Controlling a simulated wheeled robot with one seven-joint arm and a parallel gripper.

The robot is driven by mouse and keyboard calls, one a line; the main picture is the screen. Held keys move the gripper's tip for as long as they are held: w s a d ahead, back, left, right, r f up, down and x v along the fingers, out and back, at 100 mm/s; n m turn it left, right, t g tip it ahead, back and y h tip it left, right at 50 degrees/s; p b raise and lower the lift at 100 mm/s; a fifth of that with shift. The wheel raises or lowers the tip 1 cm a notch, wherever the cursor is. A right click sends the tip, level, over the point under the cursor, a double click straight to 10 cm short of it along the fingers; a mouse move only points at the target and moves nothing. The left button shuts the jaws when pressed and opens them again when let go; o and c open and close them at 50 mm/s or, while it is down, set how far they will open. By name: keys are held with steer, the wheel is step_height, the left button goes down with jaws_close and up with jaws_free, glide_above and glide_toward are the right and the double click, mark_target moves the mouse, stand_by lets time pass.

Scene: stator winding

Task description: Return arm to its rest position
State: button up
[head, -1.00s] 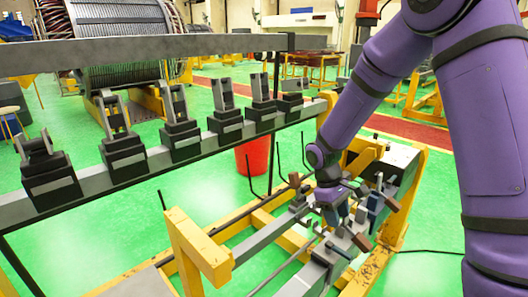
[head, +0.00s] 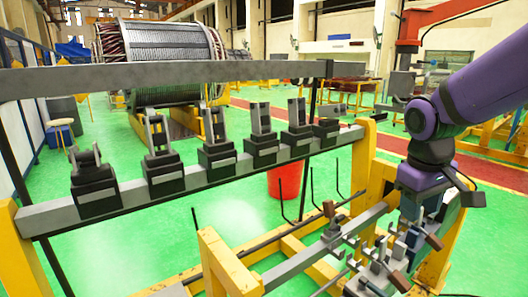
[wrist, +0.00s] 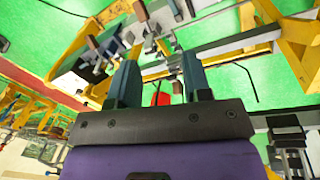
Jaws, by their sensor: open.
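My purple arm (head: 480,85) reaches in from the right in the head view and bends down at the wrist. My gripper (head: 425,215) hangs above the right part of the yellow frame, close over the clamps (head: 385,255) on the grey rail. In the wrist view my gripper (wrist: 160,58) shows two blue-grey fingers spread apart with nothing between them. The clamps and rail lie beyond the fingertips there. In the head view the fingertips overlap the clamps, so I cannot tell how far apart they are.
A grey beam (head: 130,205) carries a row of several black clamp blocks (head: 97,190) to the left. A long grey bar (head: 170,78) runs above them. A red bucket (head: 285,182) stands behind on the green floor. A large stator (head: 160,50) stands at the back.

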steer(key=s+r+m+t+y, duration=0.1)
steer(key=s+r+m+t, duration=0.2)
steer(key=s+r, duration=0.4)
steer(key=s+t, duration=0.1)
steer(key=s, duration=0.6)
steer(key=shift+d+r+t+y, duration=0.15)
steer(key=shift+r+t+y, duration=0.15)
steer(key=shift+r, duration=0.05)
